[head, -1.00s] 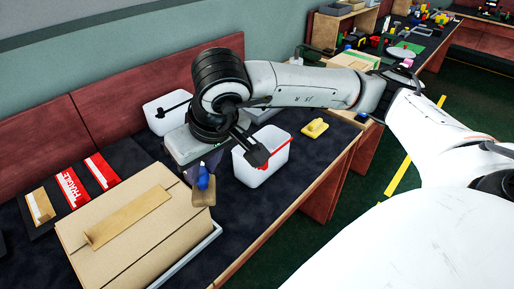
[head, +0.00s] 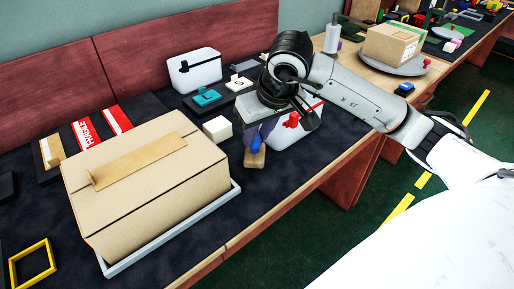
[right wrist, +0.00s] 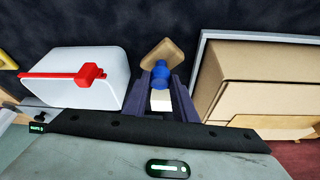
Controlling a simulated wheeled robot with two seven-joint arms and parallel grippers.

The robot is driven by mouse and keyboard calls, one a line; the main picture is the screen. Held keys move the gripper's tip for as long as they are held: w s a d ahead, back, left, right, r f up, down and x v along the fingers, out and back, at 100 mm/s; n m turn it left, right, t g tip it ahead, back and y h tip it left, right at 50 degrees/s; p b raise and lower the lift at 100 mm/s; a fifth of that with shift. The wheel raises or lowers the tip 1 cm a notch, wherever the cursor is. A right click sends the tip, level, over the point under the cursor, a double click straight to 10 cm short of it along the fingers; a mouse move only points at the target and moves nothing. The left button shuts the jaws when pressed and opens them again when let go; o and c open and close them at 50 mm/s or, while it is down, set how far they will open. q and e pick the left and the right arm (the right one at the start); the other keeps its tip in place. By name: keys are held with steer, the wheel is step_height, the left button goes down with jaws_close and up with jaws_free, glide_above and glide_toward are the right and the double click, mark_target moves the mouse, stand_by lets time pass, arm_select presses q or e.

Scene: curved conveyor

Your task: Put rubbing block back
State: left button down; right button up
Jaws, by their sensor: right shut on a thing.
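The rubbing block, a wooden pad (head: 254,158) with a blue knob, hangs from my right gripper (head: 258,136). In the right wrist view, the gripper (right wrist: 162,88) has its two dark fingers on either side of the blue knob (right wrist: 161,74), with the wooden pad (right wrist: 161,52) beyond it. The block is between the white bin and the cardboard box, over the dark tabletop; whether it touches the top I cannot tell. My right wrist hides part of the bin. My left gripper is not in view.
A white bin with a red clip (head: 292,120) stands beside the gripper. A cardboard box (head: 150,195) sits on a grey tray (head: 170,237). A white cube (head: 217,130), a teal block (head: 207,97) on a dark mat and another white bin (head: 193,70) stand behind.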

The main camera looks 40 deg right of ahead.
mark_target(258, 144)
step_height(258, 144, down, 4)
steer(key=shift+r, duration=0.1)
steer(key=shift+f+b, duration=0.2)
steer(key=shift+b, duration=0.2)
steer(key=o, duration=1.1)
steer(key=shift+r, duration=0.1)
steer(key=shift+c, duration=0.2)
